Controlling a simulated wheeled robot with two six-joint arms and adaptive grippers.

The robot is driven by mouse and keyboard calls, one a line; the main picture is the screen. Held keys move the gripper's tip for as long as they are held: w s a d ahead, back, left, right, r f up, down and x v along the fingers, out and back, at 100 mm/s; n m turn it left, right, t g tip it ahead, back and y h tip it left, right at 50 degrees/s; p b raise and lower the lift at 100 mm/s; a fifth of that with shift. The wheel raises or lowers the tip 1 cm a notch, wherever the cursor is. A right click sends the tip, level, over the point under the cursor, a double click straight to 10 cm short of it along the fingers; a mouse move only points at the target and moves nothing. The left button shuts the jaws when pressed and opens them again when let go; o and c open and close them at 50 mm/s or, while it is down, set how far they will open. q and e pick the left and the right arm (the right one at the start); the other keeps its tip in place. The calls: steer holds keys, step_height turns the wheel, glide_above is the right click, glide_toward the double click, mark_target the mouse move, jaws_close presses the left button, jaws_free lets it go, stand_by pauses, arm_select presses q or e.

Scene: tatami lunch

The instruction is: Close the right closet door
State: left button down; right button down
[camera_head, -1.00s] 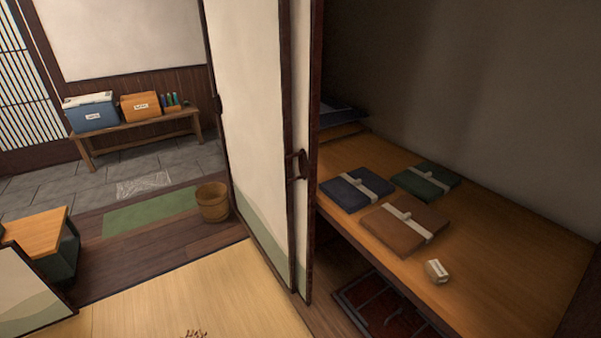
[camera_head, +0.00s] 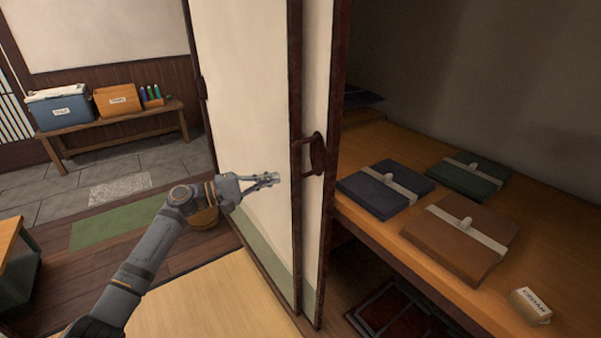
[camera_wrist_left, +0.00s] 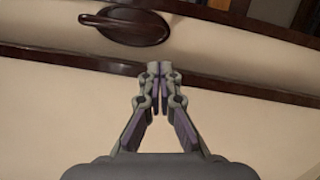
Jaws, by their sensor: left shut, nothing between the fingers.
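The closet's sliding door panels stand at the middle of the head view. The closet is open on the right side and its shelf shows. The nearer panel (camera_head: 250,120) is cream with a dark edge frame. A second panel (camera_head: 316,90) shows as a narrow strip at its right, with a dark oval handle (camera_head: 313,155). The handle (camera_wrist_left: 126,25) also shows at the top left of the left wrist view. My left gripper (camera_head: 276,179) is shut and empty, in front of the nearer panel, left of the handle and a little below it. I cannot tell whether it touches the panel. My right gripper is out of view.
The closet shelf (camera_head: 390,262) holds flat wrapped bundles and a small labelled block (camera_head: 530,306). A wooden bucket (camera_head: 203,217) stands behind my left arm. A bench (camera_head: 120,130) with boxes stands at the back left. Tatami floor (camera_head: 190,305) lies in front of the doors.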

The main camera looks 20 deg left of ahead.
mark_target(313, 169)
arm_select(q)
steer(key=x, duration=0.7)
steer(key=shift+w+d+p, duration=0.2)
steer(key=shift+w+p, duration=0.1)
steer(key=shift+w+d, duration=0.4)
steer(key=shift+d, duration=0.1)
steer(key=shift+f, duration=0.1)
